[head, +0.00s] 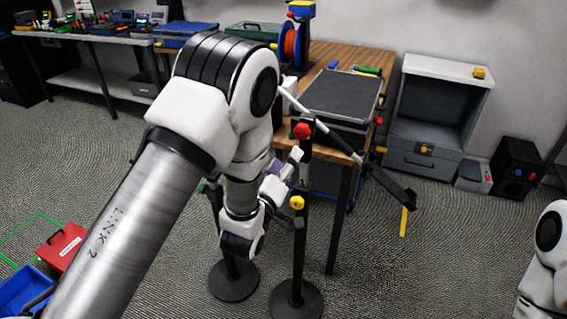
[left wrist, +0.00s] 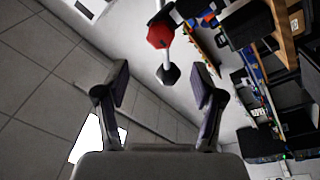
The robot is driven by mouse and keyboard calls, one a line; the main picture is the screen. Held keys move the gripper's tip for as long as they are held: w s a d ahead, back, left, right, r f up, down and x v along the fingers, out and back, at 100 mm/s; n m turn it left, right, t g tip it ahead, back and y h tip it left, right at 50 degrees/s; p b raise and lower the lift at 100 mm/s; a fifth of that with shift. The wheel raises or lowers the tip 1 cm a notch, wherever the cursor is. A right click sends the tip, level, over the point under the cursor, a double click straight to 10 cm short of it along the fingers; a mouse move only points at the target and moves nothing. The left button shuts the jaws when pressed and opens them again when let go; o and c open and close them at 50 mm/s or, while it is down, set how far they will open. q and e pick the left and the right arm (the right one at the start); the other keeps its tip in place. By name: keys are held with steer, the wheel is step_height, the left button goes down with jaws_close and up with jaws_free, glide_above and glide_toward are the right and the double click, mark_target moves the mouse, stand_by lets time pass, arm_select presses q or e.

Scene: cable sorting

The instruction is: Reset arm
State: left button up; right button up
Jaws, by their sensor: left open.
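My left arm crosses the head view from the lower left. Its gripper (head: 283,182) hangs in the air beside the dark upright stands, in front of the wooden workbench (head: 345,58). In the left wrist view the two dark fingers (left wrist: 158,85) are spread apart with nothing between them. A red knob (left wrist: 160,34) and a boom with a dark end lie beyond the fingertips. Of my right arm only a white link shows at the right edge of the head view; its gripper is out of view.
A stand with a red knob (head: 302,130) and a slanting boom (head: 340,142) is close to my left gripper. A grey cabinet (head: 433,105) and black speaker (head: 517,168) stand at the back right. A red box (head: 62,247) lies lower left. The carpet at centre right is clear.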

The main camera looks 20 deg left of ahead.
arm_select(q)
steer(key=shift+s, duration=0.55)
steer(key=s+a+f+g, duration=0.25)
steer(key=s+f, duration=0.25)
steer(key=f, duration=0.4)
steer(key=s+a+f+m+g+y, duration=0.1)
steer(key=s+f+g, duration=0.35)
steer(key=f, duration=0.45)
steer(key=s+a+f+g, duration=0.1)
steer(key=s+f+g, duration=0.3)
steer(key=f, duration=0.5)
steer(key=s+f+m+g, duration=0.3)
steer(key=s+g, duration=0.1)
steer(key=s, duration=0.6)
steer(key=s+f+m+g, duration=0.3)
steer(key=s+m+g, duration=0.1)
steer(key=s, duration=0.6)
steer(key=shift+d+f+g, duration=0.2)
steer(key=shift+f+g, duration=0.05)
steer(key=shift+g, duration=0.05)
